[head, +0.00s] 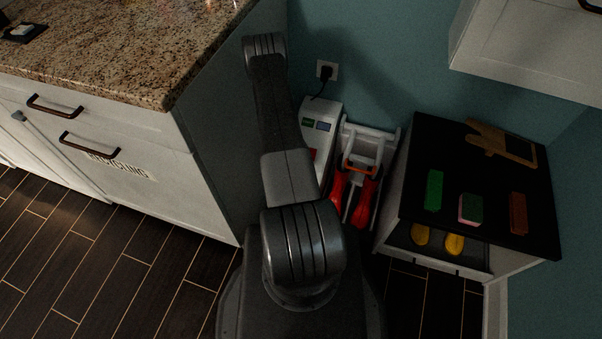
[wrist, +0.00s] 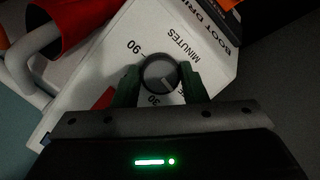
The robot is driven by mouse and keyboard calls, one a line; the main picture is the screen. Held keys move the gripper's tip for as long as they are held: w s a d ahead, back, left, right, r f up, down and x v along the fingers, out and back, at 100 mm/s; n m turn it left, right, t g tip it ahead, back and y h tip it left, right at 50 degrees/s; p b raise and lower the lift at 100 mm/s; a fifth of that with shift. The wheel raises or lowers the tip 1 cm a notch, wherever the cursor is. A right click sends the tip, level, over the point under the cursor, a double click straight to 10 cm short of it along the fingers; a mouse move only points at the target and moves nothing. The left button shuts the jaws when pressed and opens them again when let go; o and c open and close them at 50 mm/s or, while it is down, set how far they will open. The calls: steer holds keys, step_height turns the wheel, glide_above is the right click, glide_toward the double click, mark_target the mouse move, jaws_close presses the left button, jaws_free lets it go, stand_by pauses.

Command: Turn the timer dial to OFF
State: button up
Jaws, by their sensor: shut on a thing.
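The timer dial (wrist: 160,73) is a round dark-rimmed knob with a grey face, on the white panel of the boot dryer (wrist: 112,40). The panel reads "90", "30" and "MINUTES" around it; no OFF mark can be made out. A light mark on the dial face sits toward its lower right in the wrist view. My gripper (wrist: 160,80) has one dark green finger on each side of the dial and is shut on it. In the head view the boot dryer (head: 325,112) stands against the wall, partly behind my arm, which hides the dial and gripper.
A counter cabinet (head: 215,135) stands close on the left. A black-topped cabinet (head: 480,190) with brushes stands on the right. A plug (head: 326,72) sits in the wall outlet.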

steer(key=shift+n, duration=0.6)
steer(key=o, duration=1)
steer(key=shift+c, duration=0.2)
step_height(320, 180, up, 10)
steer(key=p, duration=0.1)
steer(key=shift+p, duration=0.4)
steer(key=shift+f, duration=0.1)
